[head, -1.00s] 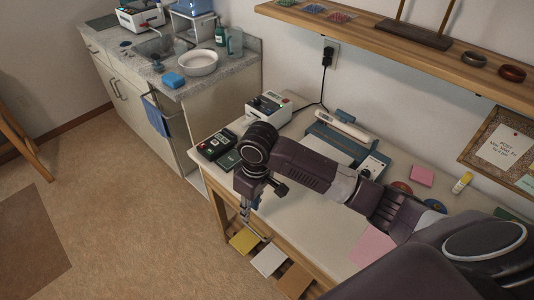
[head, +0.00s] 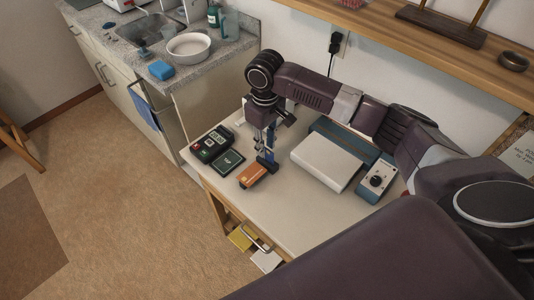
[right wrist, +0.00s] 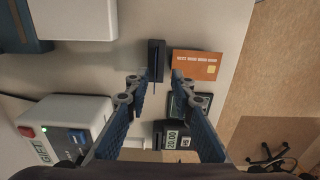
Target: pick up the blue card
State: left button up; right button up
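My right gripper (head: 265,150) points down over the near left part of the white table (head: 294,212). In the right wrist view its blue fingers (right wrist: 153,78) are apart, with nothing between the tips. Just beyond the tips stands a narrow dark upright block (right wrist: 156,58), also seen below the fingers in the head view (head: 267,163). I cannot tell whether a card stands in it. No blue card shows clearly. An orange card (right wrist: 197,65) lies close beside the block; it shows in the head view too (head: 252,175). My left gripper is out of view.
A dark keypad terminal (head: 211,144) and a dark square pad (head: 228,162) lie left of the gripper. A white device (right wrist: 62,128) sits close by. The table's near part is clear.

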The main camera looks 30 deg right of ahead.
aim_at(268, 153)
jog(key=shift+s+d+f, duration=0.15)
jog(key=shift+d+f, duration=0.05)
jog(key=shift+f, duration=0.5)
jog(key=f, duration=0.2)
jog(key=shift+w+d+f+p, duration=0.2)
jog(key=shift+f+p, duration=0.2)
jog(key=shift+a+f, duration=0.1)
jog(key=shift+f, duration=0.15)
jog(key=shift+c, duration=0.2)
jog(key=c, duration=0.5)
grip_shut()
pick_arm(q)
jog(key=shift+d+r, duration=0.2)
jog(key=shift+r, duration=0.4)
